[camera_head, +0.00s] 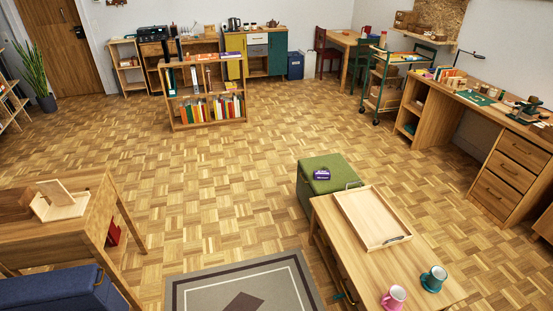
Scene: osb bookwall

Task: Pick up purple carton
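A small purple carton (322,174) lies on top of a green cushioned stool (337,163) in the middle right of the head view. It sits close to the stool's near side, next to the coffee table. Neither of my grippers shows in this view. Nothing is seen touching the carton.
A wooden coffee table (412,265) with a tray (386,240), a pink mug (394,297) and a teal mug (434,278) stands right beside the stool. A rug (205,293) lies in front. The parquet floor left of the stool is clear. A low bookshelf (207,125) stands behind.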

